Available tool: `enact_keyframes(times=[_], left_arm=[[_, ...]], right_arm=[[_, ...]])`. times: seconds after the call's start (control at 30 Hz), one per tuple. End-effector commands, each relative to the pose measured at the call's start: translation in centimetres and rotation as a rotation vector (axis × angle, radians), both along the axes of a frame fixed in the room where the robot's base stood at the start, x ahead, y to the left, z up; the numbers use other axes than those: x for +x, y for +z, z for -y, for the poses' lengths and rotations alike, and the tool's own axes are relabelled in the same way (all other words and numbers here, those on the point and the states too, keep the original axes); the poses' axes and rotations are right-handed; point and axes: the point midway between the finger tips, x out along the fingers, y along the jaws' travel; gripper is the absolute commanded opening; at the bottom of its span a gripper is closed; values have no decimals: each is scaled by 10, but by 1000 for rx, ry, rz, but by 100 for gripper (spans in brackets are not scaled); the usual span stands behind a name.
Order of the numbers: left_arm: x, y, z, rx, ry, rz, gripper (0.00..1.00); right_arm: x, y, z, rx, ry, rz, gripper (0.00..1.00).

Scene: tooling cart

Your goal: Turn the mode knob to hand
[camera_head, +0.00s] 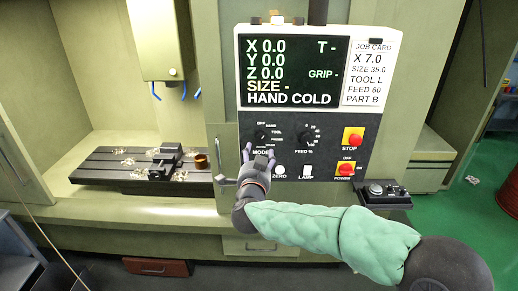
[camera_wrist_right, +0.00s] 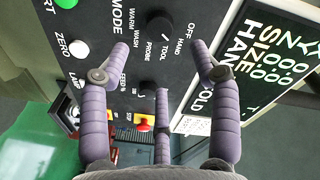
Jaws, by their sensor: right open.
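The black mode knob (camera_head: 262,135) sits at the upper left of the dark control panel (camera_head: 340,190), with position labels beside it. In the right wrist view the knob (camera_wrist_right: 160,29) shows near the top, with labels such as OFF, HAND, TOOL and PROBE. I cannot tell clearly where its pointer is set. My right gripper (camera_head: 259,153) is open and empty, just below the knob in the head view. In the right wrist view its fingers (camera_wrist_right: 155,52) are spread to either side of the knob, apparently apart from it. My left gripper is out of view.
The display (camera_head: 292,70) above reads HAND COLD. A feed knob (camera_head: 307,134), ZERO button (camera_head: 279,171), lamp switch (camera_head: 306,172), red stop button (camera_head: 352,139) and power switch (camera_head: 346,169) are nearby. A machine vise (camera_head: 163,165) stands to the left.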

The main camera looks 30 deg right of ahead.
Motion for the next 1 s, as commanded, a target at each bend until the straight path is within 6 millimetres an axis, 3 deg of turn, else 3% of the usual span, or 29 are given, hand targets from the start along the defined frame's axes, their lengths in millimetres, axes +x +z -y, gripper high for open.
enact_keyframes(times=[0.27,0.83,0.93,1.0], left_arm=[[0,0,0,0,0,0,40],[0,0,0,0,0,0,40],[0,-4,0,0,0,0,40],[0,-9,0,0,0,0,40]], right_arm=[[-22,1,-15,0,-1,1,63],[-23,0,-16,0,1,-1,63],[-18,-12,-19,-9,17,-23,63],[-11,-33,-26,-24,47,-60,63]])
